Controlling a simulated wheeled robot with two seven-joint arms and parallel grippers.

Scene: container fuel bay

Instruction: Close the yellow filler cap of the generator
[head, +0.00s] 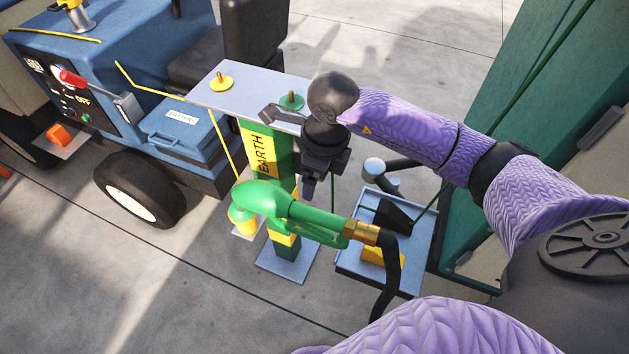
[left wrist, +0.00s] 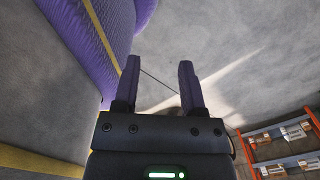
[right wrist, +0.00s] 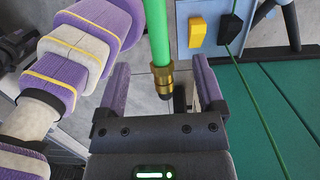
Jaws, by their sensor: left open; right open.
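The blue generator (head: 60,75) stands at the upper left in the head view. A yellow fitting (head: 72,18) on its top is partly cut off by the frame edge; I cannot tell whether it is open or closed. A yellow disc with a knob (head: 221,82) sits upright on the grey-blue plate (head: 235,92) to the right of the generator. My right gripper (head: 312,185) points down beside the plate, away from both yellow parts. In the right wrist view it is open (right wrist: 160,85). My left gripper (left wrist: 158,85) is open and empty in the left wrist view, over floor.
A green nozzle (head: 300,212) with a brass coupling and black hose lies close to my right gripper. The EARTH post (head: 262,150) is beside it. A blue stand (head: 345,258) and green panel (head: 500,120) are on the right. An orange-red rack (left wrist: 283,145) shows in the left wrist view.

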